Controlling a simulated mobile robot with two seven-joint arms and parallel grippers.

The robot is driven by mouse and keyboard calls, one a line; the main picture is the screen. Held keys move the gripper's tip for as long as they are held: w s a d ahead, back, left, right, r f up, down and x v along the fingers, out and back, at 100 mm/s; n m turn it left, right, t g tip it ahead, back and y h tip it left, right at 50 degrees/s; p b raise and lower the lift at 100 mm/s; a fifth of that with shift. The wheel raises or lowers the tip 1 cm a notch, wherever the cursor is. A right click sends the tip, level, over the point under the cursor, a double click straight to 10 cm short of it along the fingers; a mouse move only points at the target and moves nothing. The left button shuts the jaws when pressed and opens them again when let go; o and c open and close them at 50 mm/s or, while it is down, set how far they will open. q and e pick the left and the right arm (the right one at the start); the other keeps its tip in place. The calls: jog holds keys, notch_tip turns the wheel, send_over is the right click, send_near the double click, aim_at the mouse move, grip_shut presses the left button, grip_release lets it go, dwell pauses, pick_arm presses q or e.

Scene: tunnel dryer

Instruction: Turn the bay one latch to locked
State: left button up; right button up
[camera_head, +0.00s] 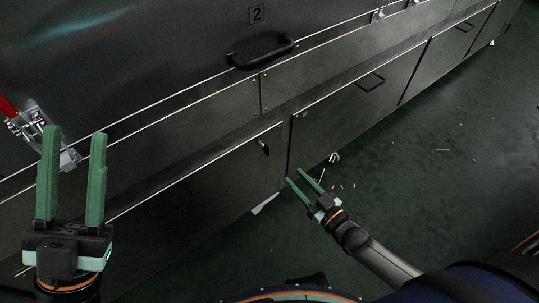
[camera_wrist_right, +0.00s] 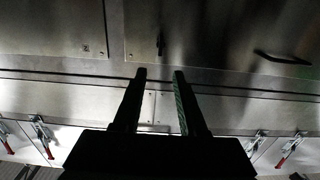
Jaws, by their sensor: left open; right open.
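A metal toggle latch (camera_head: 45,138) with a red handle (camera_head: 8,107) sits on the dryer front at the far left of the head view. I cannot tell whether it is the bay one latch or whether it is locked. My left gripper (camera_head: 75,132) is open and empty, its green fingers overlapping the latch's right edge in the picture; contact cannot be told. My right gripper (camera_head: 296,175) is open and empty, low by the lower panels. The right wrist view shows its fingers (camera_wrist_right: 160,72) apart, with red-handled latches (camera_wrist_right: 40,135) at left and more (camera_wrist_right: 255,145) at right.
The bay panel marked 2 (camera_head: 257,13) has a black handle (camera_head: 262,50). Lower panels carry smaller handles (camera_head: 371,82). More latch hardware (camera_head: 378,15) shows at the top. The dark green floor (camera_head: 430,150) at right is open, with small scattered bits.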

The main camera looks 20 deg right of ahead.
pick_arm(q)
notch_tip(320, 180, down, 4)
jog(key=n+b, duration=0.1)
jog(key=b, duration=0.2)
jog(key=shift+w+d+r, duration=0.1)
jog(key=shift+w+r, duration=0.05)
pick_arm(e)
jog(key=x, duration=1.1)
jog(key=shift+w, duration=0.25)
jog(key=shift+a, duration=0.1)
grip_shut()
